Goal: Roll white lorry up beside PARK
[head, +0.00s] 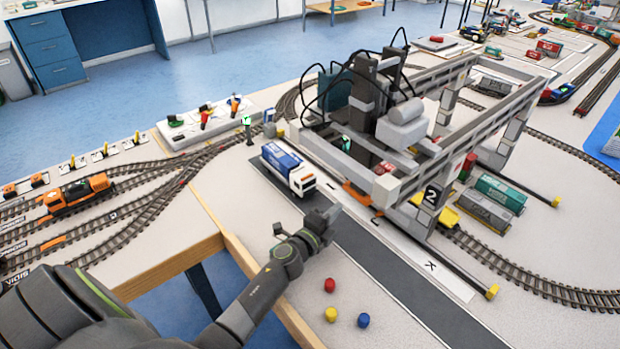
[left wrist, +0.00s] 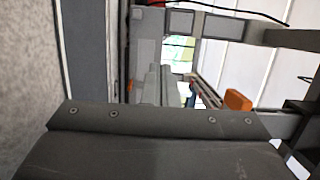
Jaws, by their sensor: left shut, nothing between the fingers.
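A lorry with a white cab and a blue load box (head: 288,170) stands on the dark road strip, left of the crane, its cab toward the lower right. My left gripper (head: 326,216) is shut and empty, just in front of the cab in the head view; I cannot tell whether it touches the lorry. In the left wrist view my dark gripper body fills the bottom, and I cannot make out the lorry. A letter K (head: 430,266) shows on the pale strip beside the road. I cannot read the word PARK anywhere. My right gripper is not in view.
The road (head: 400,270) toward the lower right is clear. An orange locomotive (head: 75,193) is on the left tracks.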

